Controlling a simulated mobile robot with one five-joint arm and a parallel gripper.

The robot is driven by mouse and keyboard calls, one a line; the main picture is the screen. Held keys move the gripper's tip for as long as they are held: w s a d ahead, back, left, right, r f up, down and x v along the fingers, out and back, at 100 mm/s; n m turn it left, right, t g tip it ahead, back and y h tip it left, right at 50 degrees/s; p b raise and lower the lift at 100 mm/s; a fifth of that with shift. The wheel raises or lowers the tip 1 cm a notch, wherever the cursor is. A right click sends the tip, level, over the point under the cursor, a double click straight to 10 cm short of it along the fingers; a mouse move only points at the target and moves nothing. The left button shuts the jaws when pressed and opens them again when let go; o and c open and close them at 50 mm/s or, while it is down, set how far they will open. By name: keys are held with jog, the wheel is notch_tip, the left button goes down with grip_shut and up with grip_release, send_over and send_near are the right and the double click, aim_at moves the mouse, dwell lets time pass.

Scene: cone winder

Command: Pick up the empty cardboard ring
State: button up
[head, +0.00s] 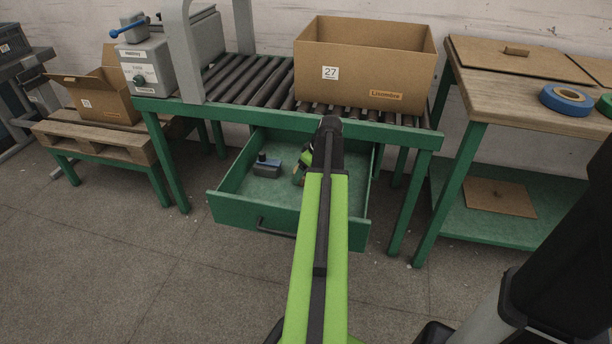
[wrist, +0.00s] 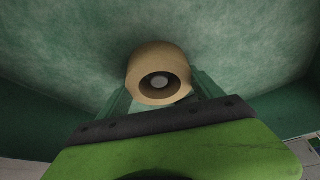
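The cardboard ring (wrist: 158,72) is tan, with a thick wall and a dark hollow that has a paler round spot at its centre. In the wrist view it sits just beyond the dark edge of my gripper (wrist: 160,98), over the green drawer floor. Teal shapes flank it on both sides; they look like my fingers, but I cannot tell whether they press on it. In the head view my gripper (head: 305,167) is down inside the open green drawer (head: 262,212), with a small bit of tan beside it. My arm hides most of that spot.
A dark blue-grey tool (head: 266,167) lies in the drawer, left of my gripper. Above the drawer is a roller bench with a large cardboard box (head: 363,68). A blue tape roll (head: 566,98) lies on the right-hand table (head: 500,85).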

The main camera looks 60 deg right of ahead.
jog(key=c, duration=0.6)
notch_tip(320, 180, up, 10)
jog(key=p, duration=1)
jog(key=shift+r, duration=0.15)
